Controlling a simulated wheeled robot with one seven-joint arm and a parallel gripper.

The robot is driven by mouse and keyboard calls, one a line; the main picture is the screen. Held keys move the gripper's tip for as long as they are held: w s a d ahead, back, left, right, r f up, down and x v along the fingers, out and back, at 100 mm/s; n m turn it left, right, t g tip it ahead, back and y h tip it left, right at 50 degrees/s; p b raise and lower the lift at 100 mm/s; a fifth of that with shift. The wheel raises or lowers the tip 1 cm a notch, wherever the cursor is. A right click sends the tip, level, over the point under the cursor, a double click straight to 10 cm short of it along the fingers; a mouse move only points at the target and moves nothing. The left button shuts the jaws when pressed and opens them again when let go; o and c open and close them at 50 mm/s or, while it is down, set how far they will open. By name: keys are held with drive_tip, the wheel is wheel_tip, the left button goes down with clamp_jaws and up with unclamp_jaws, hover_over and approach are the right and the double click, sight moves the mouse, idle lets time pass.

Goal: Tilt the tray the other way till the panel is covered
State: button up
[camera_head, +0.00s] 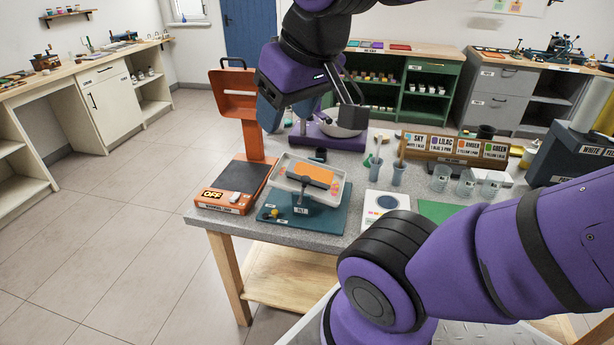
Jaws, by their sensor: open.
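The tray (288,165) is a pale shallow tray on a stand over a teal base (328,218) on the table. It looks tilted. Inside it lies an orange area with a darker grey-brown panel (307,176) across part of it, and orange shows on both sides of the panel. A small upright part stands at the tray's front, above the teal base. My gripper (312,103) hangs above and behind the tray, pointing down and apart from it. Its jaws are open and I see nothing between them.
A purple appliance (328,136) stands behind.

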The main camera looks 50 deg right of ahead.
drive_tip(key=w+d+f+m+g+y, duration=0.6)
drive_tip(key=w+d+f+m+y, duration=0.3)
drive_tip(key=w+d+f+m, duration=0.4)
drive_tip(key=s+d+f+m+t+y, duration=0.1)
drive_tip(key=d+f+m+t+y, duration=0.2)
drive_tip(key=d+f+m+t, duration=0.55)
drive_tip(key=s+d+f+m+t+y, duration=0.15)
drive_tip(key=d+f+m+t, duration=0.35)
drive_tip(key=f, duration=0.6)
drive_tip(key=w+a+n+g, duration=0.1)
drive_tip(key=w+a, duration=0.6)
drive_tip(key=shift+a+r+g+y, duration=0.25)
drive_tip(key=shift+g+y, duration=0.1)
drive_tip(key=shift+y, duration=0.1)
drive_tip(key=shift+c, duration=0.5)
clamp_jaws()
